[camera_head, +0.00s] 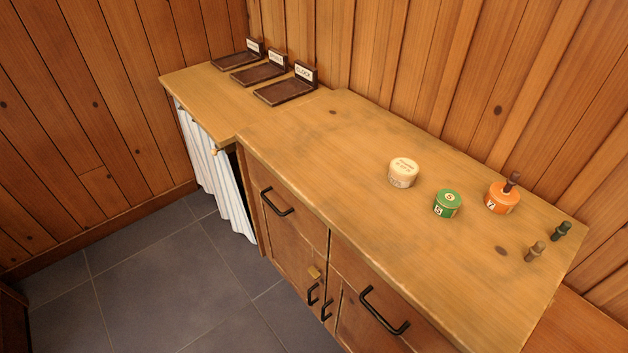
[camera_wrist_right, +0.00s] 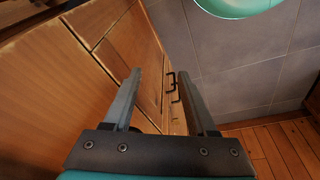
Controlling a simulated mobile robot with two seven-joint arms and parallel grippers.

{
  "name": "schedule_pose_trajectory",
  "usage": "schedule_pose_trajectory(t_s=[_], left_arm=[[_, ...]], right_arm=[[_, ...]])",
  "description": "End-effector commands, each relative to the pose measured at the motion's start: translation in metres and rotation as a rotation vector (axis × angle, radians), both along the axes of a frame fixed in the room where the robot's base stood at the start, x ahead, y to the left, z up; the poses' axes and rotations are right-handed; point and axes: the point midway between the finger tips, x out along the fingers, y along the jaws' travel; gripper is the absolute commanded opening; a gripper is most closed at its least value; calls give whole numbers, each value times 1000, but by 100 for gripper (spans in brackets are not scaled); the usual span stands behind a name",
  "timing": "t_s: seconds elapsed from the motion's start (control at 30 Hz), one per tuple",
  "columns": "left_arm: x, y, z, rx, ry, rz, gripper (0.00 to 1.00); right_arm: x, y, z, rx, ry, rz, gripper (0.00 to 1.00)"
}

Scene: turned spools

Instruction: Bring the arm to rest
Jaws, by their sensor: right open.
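My right gripper (camera_wrist_right: 160,100) shows in the right wrist view. Its two grey fingers are parted with nothing between them. It is beside the wooden cabinet front (camera_wrist_right: 110,60), apart from the things on the counter. Neither gripper shows in the head view. On the counter (camera_head: 320,140) are a cream round spool (camera_head: 403,173), a green one (camera_head: 446,203) and an orange one (camera_head: 501,199). A dark brown peg stands in the orange one. A tan peg (camera_head: 535,251) and a dark green peg (camera_head: 561,231) stand near the right end.
Dark trays with label cards stand at the counter's back left, the nearest one (camera_head: 285,92) reading CLOCK. Black handles (camera_head: 384,312) jut from the cabinet front. A white curtain (camera_head: 213,170) hangs at the left. The grey tiled floor (camera_head: 160,285) is clear. A teal rounded shape (camera_wrist_right: 240,8) shows at the wrist view's top.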

Motion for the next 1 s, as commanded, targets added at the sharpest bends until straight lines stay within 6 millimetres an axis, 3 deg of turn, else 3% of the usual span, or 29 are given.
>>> schedule_pose_trajectory(t_s=[0.03,0.2,0.5,0.8,1.0], left_arm=[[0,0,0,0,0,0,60],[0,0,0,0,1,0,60],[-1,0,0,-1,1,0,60],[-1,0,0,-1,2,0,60],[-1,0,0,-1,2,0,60]], right_arm=[[-6,-1,-19,-2,16,1,57],[-28,-4,-72,-6,43,7,57],[-89,-13,-149,-12,93,19,57],[-156,-26,-190,-18,133,28,57],[-170,-29,-195,-20,139,31,57]])
